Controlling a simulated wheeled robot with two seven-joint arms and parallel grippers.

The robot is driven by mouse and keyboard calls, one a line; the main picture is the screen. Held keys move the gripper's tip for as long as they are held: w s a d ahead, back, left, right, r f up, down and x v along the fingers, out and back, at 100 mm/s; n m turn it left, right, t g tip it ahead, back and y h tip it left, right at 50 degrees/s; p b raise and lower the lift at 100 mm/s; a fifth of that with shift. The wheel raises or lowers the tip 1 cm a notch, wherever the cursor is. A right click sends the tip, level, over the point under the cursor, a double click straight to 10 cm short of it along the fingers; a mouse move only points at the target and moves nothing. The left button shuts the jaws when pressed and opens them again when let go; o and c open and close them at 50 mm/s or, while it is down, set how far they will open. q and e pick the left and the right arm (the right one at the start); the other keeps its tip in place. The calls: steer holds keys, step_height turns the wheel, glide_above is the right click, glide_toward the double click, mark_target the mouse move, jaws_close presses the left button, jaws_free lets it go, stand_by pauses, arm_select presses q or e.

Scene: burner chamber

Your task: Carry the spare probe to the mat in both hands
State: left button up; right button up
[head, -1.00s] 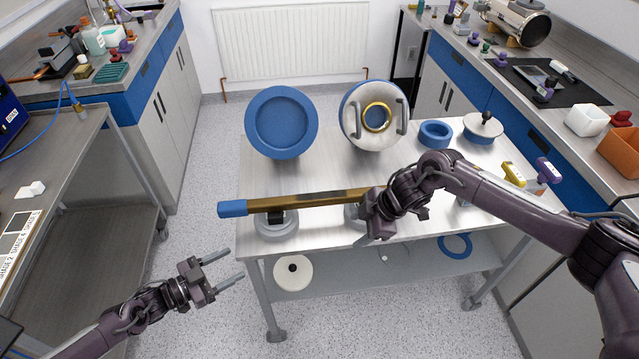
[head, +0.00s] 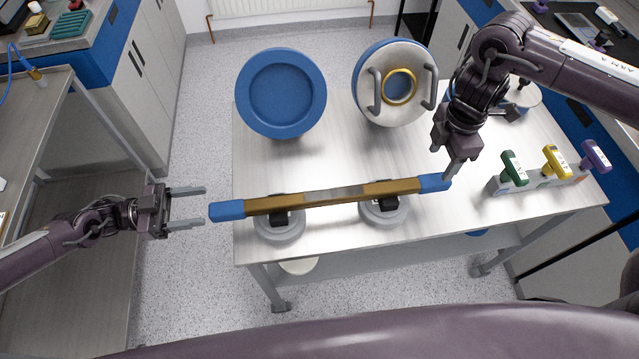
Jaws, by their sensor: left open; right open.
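The spare probe is a long brass-coloured bar (head: 285,202) with a grey middle and blue ends. It lies across two round grey stands (head: 280,230) near the front of the steel table. My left gripper (head: 205,207) is open and empty, just left of the left blue end, fingers pointing at it. My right gripper (head: 452,173) is open at the right blue end (head: 432,182); its fingers overlap the tip, and I cannot tell if they touch. A dark mat (head: 627,45) lies on the right bench, partly hidden by my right arm.
A blue round dish (head: 282,92) and a white flange with two handles (head: 394,85) stand at the table's back. Green, yellow and purple-handled tools (head: 555,162) stand in a rack at the right. Floor left of the table is clear.

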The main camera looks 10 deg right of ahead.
mark_target(231, 210)
steer(key=shift+s+f+b, duration=0.1)
steer(key=shift+f+b, duration=0.2)
steer(key=shift+f, duration=0.3)
steer(key=shift+s+f+b, duration=0.1)
steer(key=shift+s+b, duration=0.15)
steer(key=shift+b, duration=0.05)
arm_select(q)
steer(key=shift+s+f+b, duration=0.25)
steer(key=shift+f, duration=0.3)
steer(key=shift+s+f+b, duration=0.25)
steer(key=shift+f, duration=0.3)
arm_select(e)
steer(key=shift+s+f, duration=0.25)
steer(key=shift+f, duration=0.15)
steer(key=shift+w+f, duration=0.15)
steer(key=shift+w, duration=0.25)
arm_select(q)
steer(key=shift+w+f, duration=0.15)
steer(key=shift+w, duration=0.1)
arm_select(e)
steer(key=shift+s, duration=0.1)
steer(key=shift+s, duration=0.1)
arm_select(q)
steer(key=shift+s+d, duration=0.1)
steer(key=shift+d, duration=0.05)
steer(key=shift+d, duration=3.8)
arm_select(e)
steer(key=shift+f, duration=3.85)
